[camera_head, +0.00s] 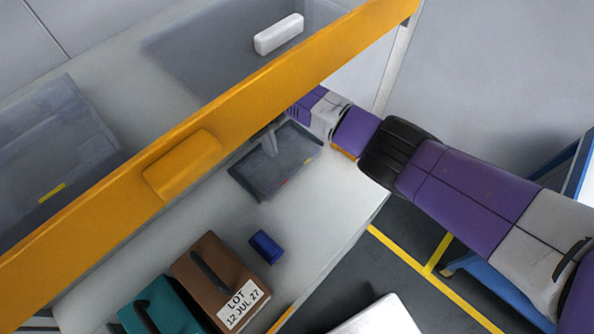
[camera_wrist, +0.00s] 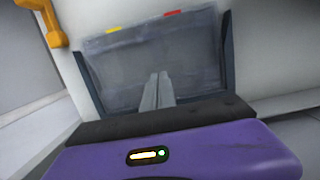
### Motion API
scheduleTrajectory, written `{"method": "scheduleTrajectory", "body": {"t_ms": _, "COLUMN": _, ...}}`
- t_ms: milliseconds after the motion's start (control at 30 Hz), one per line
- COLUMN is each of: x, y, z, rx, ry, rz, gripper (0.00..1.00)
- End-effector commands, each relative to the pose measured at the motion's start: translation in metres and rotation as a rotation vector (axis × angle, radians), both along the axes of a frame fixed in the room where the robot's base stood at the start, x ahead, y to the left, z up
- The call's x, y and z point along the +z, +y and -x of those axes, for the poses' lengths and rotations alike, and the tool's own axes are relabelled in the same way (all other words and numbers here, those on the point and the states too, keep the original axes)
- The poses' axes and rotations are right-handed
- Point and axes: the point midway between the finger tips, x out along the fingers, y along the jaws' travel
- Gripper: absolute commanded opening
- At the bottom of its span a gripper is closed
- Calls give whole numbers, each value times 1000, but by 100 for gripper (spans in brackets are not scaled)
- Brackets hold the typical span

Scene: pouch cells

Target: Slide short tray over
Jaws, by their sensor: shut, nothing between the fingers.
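A short grey tray with dark side walls (camera_head: 247,183) sits on the lower white shelf, partly under the orange beam. It fills the middle of the wrist view (camera_wrist: 112,65), where a yellow tag and a red tag show along its far edge. My gripper (camera_head: 269,148) reaches in from the right under the beam. Its two fingers are together and empty, and they point over the tray's floor, between its side walls (camera_wrist: 158,78). I cannot tell whether the fingertips touch the tray. The beam hides part of my wrist.
The orange beam (camera_head: 110,200) crosses just above my gripper. On the lower shelf stand a small blue block (camera_head: 266,246), a brown labelled box (camera_head: 215,265) and a teal box (camera_head: 160,308). Bare shelf lies between tray and blue block. A white block (camera_head: 279,34) lies on the upper level.

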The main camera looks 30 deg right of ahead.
Motion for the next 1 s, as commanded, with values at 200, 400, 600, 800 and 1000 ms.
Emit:
{"method": "scheduleTrajectory", "body": {"t_ms": 200, "x": -11, "y": 2, "z": 2, "rx": 2, "ry": -1, "rz": -2, "gripper": 0}}
{"method": "scheduleTrajectory", "body": {"t_ms": 400, "x": -6, "y": 2, "z": 2, "rx": 2, "ry": -1, "rz": -2, "gripper": 0}}
{"method": "scheduleTrajectory", "body": {"t_ms": 600, "x": 7, "y": 3, "z": 1, "rx": 1, "ry": -3, "rz": -4, "gripper": 0}}
{"method": "scheduleTrajectory", "body": {"t_ms": 800, "x": 18, "y": 2, "z": -2, "rx": 2, "ry": -6, "rz": -4, "gripper": 0}}
{"method": "scheduleTrajectory", "body": {"t_ms": 1000, "x": 50, "y": 4, "z": -8, "rx": 0, "ry": -7, "rz": -2, "gripper": 0}}
